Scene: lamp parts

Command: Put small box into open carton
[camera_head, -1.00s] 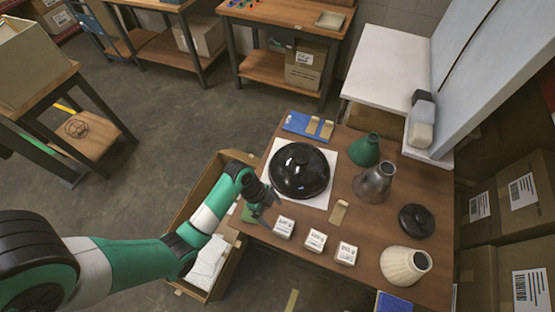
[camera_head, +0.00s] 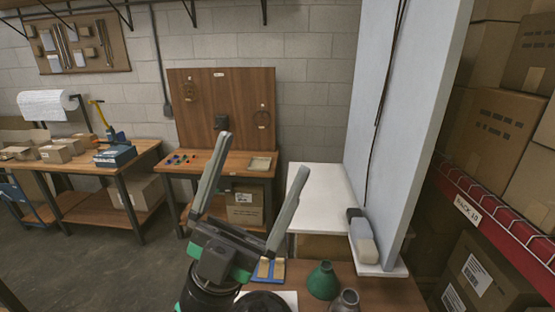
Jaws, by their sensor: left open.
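My left gripper (camera_head: 252,198) stands upright in the lower middle of the head view. Its two long grey fingers are spread wide and nothing is between them. The small white boxes and the open carton are out of the head view now. Only the far part of the work table (camera_head: 392,292) shows at the bottom edge. My right gripper is not in view.
A green lamp shade (camera_head: 323,281) and a grey metal shade (camera_head: 346,301) stand on the table. A blue tray (camera_head: 252,272) is partly behind my gripper. A white cabinet top (camera_head: 318,190) and tall grey panel stand to the right. Shelves with cartons (camera_head: 484,128) fill the far right.

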